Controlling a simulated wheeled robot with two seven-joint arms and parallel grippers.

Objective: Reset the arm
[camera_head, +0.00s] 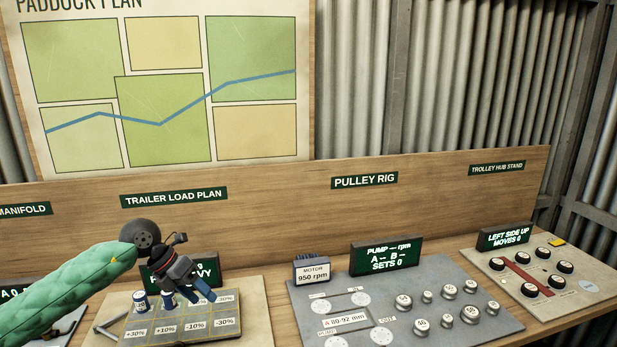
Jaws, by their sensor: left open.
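My left arm comes in from the left in a green quilted sleeve. My left gripper (202,296) is open and points down and to the right over the trailer load plan board (250,325). Nothing shows between its fingers. Two small blue-and-white cylinders (140,301) stand on the board just left of the fingertips, and the gripper partly covers the right one. I cannot tell whether a finger touches it. The gripper also hides part of the green display (210,272) behind it. My right gripper is not in view.
The pulley rig plate (455,275) carries several metal pulleys (404,302), a motor box (312,270) and a pump display (386,256). The trolley hub stand (590,290) with black knobs is far right. A wooden backboard (270,215) rises behind the bench.

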